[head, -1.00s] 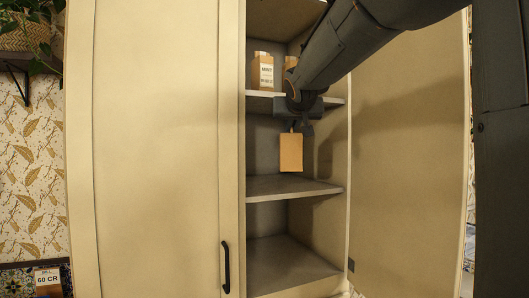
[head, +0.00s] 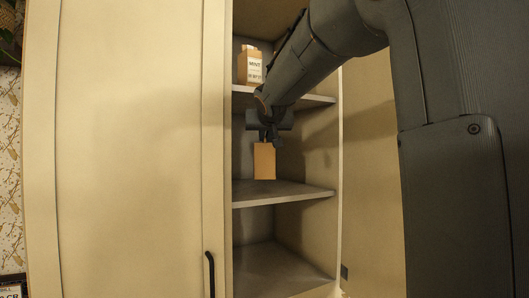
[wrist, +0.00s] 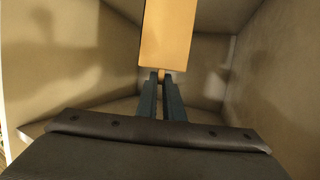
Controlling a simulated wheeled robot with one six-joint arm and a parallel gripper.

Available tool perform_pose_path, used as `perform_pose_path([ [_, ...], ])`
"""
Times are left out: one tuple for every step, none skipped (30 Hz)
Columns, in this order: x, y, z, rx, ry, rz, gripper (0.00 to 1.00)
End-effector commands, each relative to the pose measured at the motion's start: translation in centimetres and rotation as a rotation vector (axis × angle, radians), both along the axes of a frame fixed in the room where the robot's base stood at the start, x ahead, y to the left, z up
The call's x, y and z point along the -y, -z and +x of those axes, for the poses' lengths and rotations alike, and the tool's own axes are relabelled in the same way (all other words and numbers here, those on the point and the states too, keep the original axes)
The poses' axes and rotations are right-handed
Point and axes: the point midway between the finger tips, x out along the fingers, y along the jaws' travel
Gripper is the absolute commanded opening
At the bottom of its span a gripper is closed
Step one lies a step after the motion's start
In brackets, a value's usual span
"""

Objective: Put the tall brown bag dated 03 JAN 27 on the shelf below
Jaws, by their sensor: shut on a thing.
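My gripper (head: 268,138) is shut on the top of a tall brown bag (head: 264,161) inside the open cabinet. The bag hangs upright below the fingers, its bottom slightly above or at the middle shelf (head: 262,195); I cannot tell whether it touches. No date shows on the side facing me. In the wrist view the fingers (wrist: 162,85) meet at the bag's narrow end and the bag (wrist: 168,35) reaches up out of frame.
A brown bag labelled MINT (head: 250,65) stands on the upper shelf (head: 310,101), partly beside my arm. A lower compartment (head: 275,265) is empty. The closed left door (head: 130,150) and the open right door (head: 372,180) flank the opening.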

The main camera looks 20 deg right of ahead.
Motion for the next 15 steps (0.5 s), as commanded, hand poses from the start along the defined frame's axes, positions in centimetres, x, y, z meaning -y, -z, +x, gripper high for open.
perform_pose_path([
  [0.1, 1.0, 0.1, -0.001, 0.001, 0.0, 0.0],
  [0.1, 1.4, 0.0, -0.001, 0.002, 0.0, 0.0],
  [0.2, 1.9, 0.0, -0.002, 0.003, -0.001, 0.0],
  [0.2, 2.3, 0.0, -0.002, 0.003, -0.001, 0.0],
  [0.3, 2.8, 0.0, -0.001, 0.004, -0.001, 0.0],
  [0.3, 3.3, 0.0, -0.001, 0.004, 0.0, 0.0],
  [0.3, 3.6, 0.0, -0.001, 0.004, 0.0, 0.0],
  [0.4, 3.8, 0.0, -0.001, 0.005, 0.0, 0.0],
  [0.5, 4.1, 0.1, -0.002, 0.006, -0.001, 0.0],
  [0.5, 4.1, 0.1, 0.0, 0.006, -0.001, 0.0],
  [0.5, 4.1, 0.1, 0.0, 0.007, 0.0, 0.0],
  [0.5, 4.1, 0.1, 0.0, 0.006, 0.0, 0.0],
  [0.5, 4.0, 0.1, 0.0, 0.006, 0.0, 0.0],
  [0.5, 4.0, 0.0, 0.001, 0.006, 0.0, 0.0],
  [0.5, 4.0, 0.0, 0.0, 0.006, 0.0, 0.0],
])
